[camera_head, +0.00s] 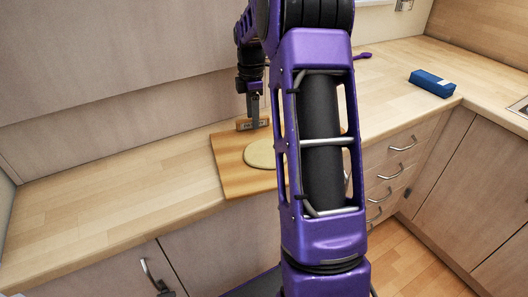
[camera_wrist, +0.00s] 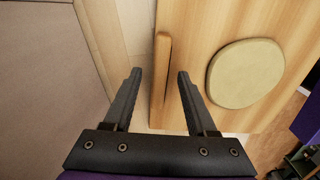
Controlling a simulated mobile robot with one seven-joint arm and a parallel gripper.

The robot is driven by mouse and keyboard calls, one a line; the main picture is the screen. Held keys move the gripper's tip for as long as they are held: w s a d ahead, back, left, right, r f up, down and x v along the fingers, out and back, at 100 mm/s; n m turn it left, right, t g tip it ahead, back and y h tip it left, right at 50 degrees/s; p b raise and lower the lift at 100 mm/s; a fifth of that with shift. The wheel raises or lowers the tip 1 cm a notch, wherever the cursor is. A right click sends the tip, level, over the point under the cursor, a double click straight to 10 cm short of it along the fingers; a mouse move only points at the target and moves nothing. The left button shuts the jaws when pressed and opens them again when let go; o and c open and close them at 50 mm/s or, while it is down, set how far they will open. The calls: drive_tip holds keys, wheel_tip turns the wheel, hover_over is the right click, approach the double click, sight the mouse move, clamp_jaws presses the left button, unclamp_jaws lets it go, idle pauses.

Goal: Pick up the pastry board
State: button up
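The pastry board (camera_head: 228,165) is a flat wooden board on the counter, partly hidden behind my arm. A raised lip (camera_head: 244,124) stands along its back edge. A pale round of dough (camera_head: 262,154) lies on the board. In the wrist view, the board (camera_wrist: 192,40) fills the right half, with its lip (camera_wrist: 161,75) and the dough (camera_wrist: 245,73). My gripper (camera_wrist: 159,75) is open and points down at the lip, one finger on each side of it in the picture. In the head view, my gripper (camera_head: 254,110) is right at the lip; contact cannot be told.
The wooden counter (camera_head: 110,170) is clear to the left of the board. A wall panel (camera_head: 100,120) rises behind it. A blue box (camera_head: 432,83) and a purple utensil (camera_head: 362,56) lie farther right. Drawers and cupboards with handles (camera_head: 402,144) are below the counter.

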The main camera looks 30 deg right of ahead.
clamp_jaws()
idle(1.3)
